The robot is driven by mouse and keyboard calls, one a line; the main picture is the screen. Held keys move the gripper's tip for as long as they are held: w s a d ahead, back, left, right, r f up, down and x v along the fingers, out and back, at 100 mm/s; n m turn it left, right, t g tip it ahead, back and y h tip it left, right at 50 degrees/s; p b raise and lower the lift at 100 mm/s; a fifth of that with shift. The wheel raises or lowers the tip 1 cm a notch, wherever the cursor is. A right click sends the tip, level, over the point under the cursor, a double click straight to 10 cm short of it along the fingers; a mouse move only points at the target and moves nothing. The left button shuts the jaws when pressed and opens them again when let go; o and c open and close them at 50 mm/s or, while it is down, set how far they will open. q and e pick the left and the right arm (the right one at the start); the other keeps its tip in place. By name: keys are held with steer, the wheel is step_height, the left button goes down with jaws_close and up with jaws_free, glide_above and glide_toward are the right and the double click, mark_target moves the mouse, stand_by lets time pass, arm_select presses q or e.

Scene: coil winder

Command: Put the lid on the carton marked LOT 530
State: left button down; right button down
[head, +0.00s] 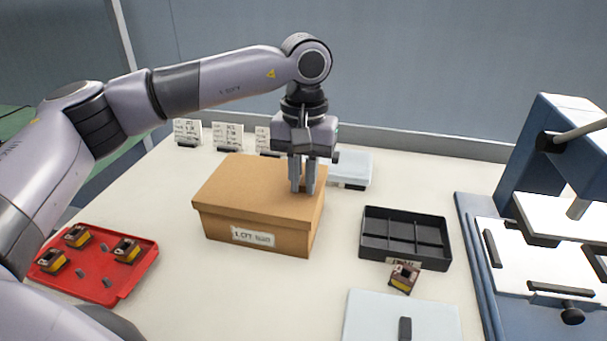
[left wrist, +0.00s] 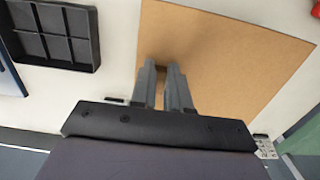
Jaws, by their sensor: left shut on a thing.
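The brown cardboard carton (head: 282,240) stands on the table with a white label (head: 252,236) on its front. The label seems to read LOT 530 but is blurred. The flat brown lid (head: 245,183) lies over the carton's top, roughly in line with its walls. I cannot tell whether it is fully seated. The lid fills much of the left wrist view (left wrist: 235,55). My left gripper (head: 303,190) points down at the lid's right part, its fingers shut on what looks like a small brown tab of the lid. My right gripper is out of view.
A red tray (head: 125,285) with several small parts is at the left. A black divided tray (head: 405,238) and a loose coil (head: 404,278) are at the right. Pale panels lie behind (head: 352,168) and in front (head: 375,318). A blue machine (head: 520,190) stands far right.

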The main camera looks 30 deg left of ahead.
arm_select(q)
steer(key=shift+f, duration=0.35)
stand_by(0.7)
steer(key=c, duration=0.5)
jaws_free()
steer(key=shift+c, duration=0.2)
steer(key=shift+r, duration=0.1)
steer(key=shift+r+p, duration=2.3)
steer(key=shift+r, duration=1.05)
steer(key=shift+w, duration=0.1)
